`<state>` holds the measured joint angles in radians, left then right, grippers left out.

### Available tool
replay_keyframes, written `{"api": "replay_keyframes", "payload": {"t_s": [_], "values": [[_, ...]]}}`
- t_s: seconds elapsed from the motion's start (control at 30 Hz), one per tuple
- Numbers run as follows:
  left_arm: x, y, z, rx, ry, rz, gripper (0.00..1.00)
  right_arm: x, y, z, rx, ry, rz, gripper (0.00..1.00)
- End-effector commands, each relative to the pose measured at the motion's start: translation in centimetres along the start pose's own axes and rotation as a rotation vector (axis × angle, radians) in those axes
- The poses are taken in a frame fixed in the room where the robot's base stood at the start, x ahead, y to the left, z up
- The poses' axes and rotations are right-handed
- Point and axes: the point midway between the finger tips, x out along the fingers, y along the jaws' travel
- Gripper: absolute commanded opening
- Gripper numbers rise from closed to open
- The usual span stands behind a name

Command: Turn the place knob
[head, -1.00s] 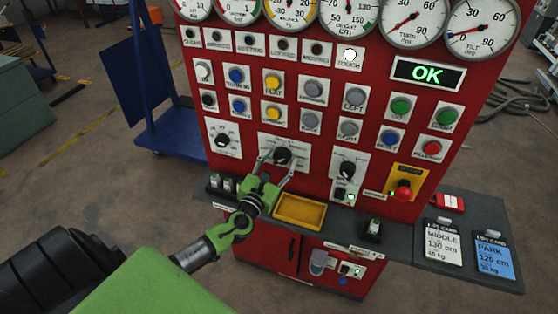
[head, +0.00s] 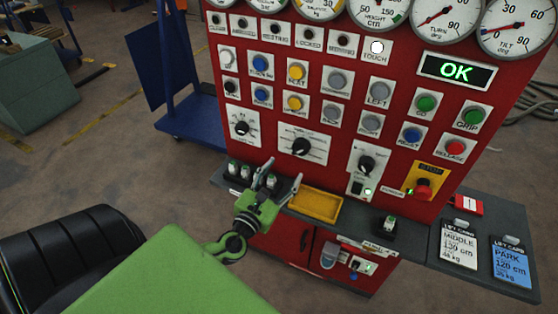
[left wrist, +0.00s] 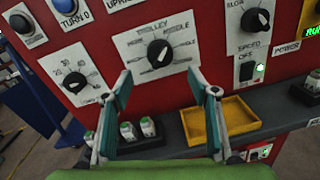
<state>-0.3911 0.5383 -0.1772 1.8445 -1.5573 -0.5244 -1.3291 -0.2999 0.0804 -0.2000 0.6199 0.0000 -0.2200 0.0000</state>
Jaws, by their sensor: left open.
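The middle black knob (head: 301,146) sits on a wide white plate with place-like words around it, on the red panel. I take it to be the place knob. It also shows in the left wrist view (left wrist: 160,53), where its white mark points up and to the right. My left gripper (head: 280,174) is open and empty, below and left of the knob and apart from it. In the left wrist view its spread fingers (left wrist: 160,78) stand on either side, below the knob. My right gripper is not seen.
Other black knobs flank it, at left (head: 241,127) and right (head: 366,163). Below are a shelf with small green-topped items (left wrist: 148,127) and a yellow tray (head: 316,204). A red stop button (head: 424,188) is at the right. Above are button rows and an OK display (head: 456,69).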

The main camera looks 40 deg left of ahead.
Motion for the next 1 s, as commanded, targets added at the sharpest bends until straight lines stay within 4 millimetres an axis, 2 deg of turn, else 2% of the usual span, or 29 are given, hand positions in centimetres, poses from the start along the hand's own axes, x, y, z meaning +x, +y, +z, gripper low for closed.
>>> {"api": "replay_keyframes", "payload": {"t_s": [0.1, 0.23, 0.8, 0.9, 0.97, 1.0], "values": [[-1.3, 0.0, -0.1, 0.0, 0.001, 0.0, 0.54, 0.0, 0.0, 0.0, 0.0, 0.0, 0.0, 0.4], [-1.9, 0.0, 0.0, 0.0, 0.0, 0.0, 0.54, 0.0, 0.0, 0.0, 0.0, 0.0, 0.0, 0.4], [-2.0, 0.0, -0.1, -0.001, 0.001, 0.001, 0.54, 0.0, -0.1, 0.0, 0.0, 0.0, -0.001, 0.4], [-2.0, 0.1, -1.6, -0.037, 0.031, 0.007, 0.54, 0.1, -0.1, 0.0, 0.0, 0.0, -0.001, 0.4], [-2.2, 0.2, -3.8, -0.094, 0.076, 0.019, 0.54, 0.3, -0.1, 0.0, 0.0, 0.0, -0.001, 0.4], [-2.4, 0.3, -5.8, -0.149, 0.118, 0.031, 0.54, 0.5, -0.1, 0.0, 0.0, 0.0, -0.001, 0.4]]}}
